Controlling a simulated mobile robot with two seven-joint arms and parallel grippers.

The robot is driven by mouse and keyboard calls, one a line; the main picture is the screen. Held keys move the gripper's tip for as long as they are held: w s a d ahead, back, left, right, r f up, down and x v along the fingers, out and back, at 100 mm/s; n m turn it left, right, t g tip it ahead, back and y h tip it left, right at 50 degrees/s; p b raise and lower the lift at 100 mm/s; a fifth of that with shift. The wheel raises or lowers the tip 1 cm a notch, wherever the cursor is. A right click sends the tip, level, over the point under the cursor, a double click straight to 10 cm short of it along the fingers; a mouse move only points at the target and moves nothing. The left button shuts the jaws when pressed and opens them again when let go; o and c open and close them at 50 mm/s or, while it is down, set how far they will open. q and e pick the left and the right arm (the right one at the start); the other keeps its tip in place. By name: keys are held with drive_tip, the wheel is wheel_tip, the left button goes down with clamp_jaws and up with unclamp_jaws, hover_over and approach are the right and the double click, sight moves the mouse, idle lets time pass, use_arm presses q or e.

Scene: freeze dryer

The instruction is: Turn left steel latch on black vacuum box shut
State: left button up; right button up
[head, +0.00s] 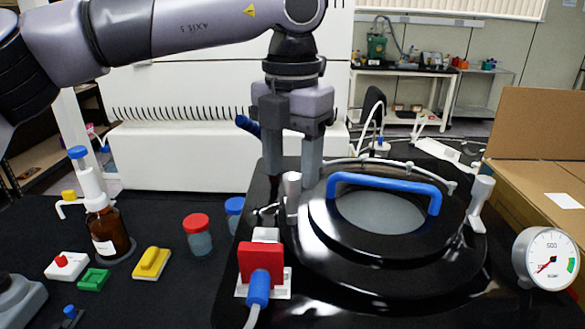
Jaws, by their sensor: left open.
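The black vacuum box (255,205) stands on the table with a round lid (322,212) that has a blue handle (385,181) and a grey window. The left steel latch (292,196) stands upright at the lid's left edge. A similar right steel latch (480,200) leans at the lid's right edge. My left gripper (294,176) points down at the left latch with its two fingers apart. The latch top shows between and just below the fingertips; I cannot tell whether they touch it. My right gripper is out of view.
A red valve block (261,262) with a blue plug sits in front of the left latch. A pressure gauge (546,259) is at right, by a cardboard box (540,130). A brown bottle (106,232), a red-capped jar (198,240) and a yellow switch (151,263) stand at left.

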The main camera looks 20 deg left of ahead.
use_arm(q)
drive_tip(key=shift+f, duration=0.9)
clamp_jaws()
